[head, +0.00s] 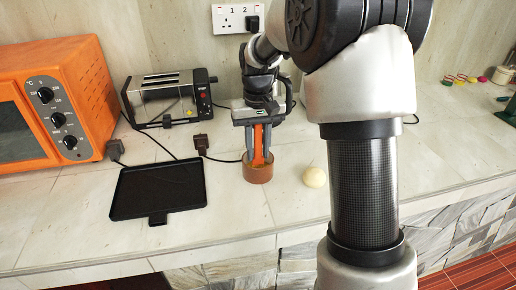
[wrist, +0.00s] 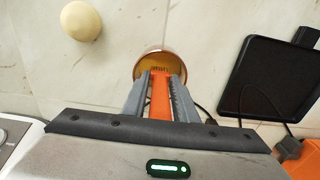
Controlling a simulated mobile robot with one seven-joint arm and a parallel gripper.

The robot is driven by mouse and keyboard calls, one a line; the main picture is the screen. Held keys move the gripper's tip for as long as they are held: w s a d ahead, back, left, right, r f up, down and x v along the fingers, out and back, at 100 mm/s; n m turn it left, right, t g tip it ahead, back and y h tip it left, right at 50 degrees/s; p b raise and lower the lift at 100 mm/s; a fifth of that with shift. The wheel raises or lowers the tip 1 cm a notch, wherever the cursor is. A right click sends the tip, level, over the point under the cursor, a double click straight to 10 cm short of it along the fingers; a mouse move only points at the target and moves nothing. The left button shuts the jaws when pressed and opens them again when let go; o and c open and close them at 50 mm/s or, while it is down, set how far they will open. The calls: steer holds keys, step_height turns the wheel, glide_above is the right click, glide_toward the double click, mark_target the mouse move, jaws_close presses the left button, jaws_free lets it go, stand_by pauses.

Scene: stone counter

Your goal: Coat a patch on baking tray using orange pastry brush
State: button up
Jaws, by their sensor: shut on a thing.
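The black baking tray (head: 158,190) lies flat on the counter, left of my gripper, with its handle tab toward the front edge. It also shows at the right of the wrist view (wrist: 262,80). My gripper (head: 259,150) points down and is shut on the orange pastry brush (head: 258,142). The brush's lower end is inside a small brown pot (head: 258,173), and bristles show in the pot in the wrist view (wrist: 158,66). The pot's rim hides part of the brush's lower end. Its contents look amber in the wrist view.
A toaster (head: 168,98) stands behind the tray, and an orange oven (head: 55,105) at the far left. Cables with plugs (head: 202,143) lie between toaster and pot. Counter between tray and pot is clear.

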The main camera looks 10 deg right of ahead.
mark_target(259, 128)
steer(key=shift+f, duration=0.1)
step_height(259, 128, up, 7)
steer(key=p, duration=0.6)
stand_by(0.4)
stand_by(0.5)
steer(key=shift+s+r+p, duration=0.3)
steer(key=shift+s+p, duration=0.05)
steer(key=shift+p, duration=0.6)
steer(key=s+p, duration=0.7)
steer(key=p, duration=0.2)
steer(key=shift+f+p, duration=0.25)
steer(key=shift+p, duration=0.05)
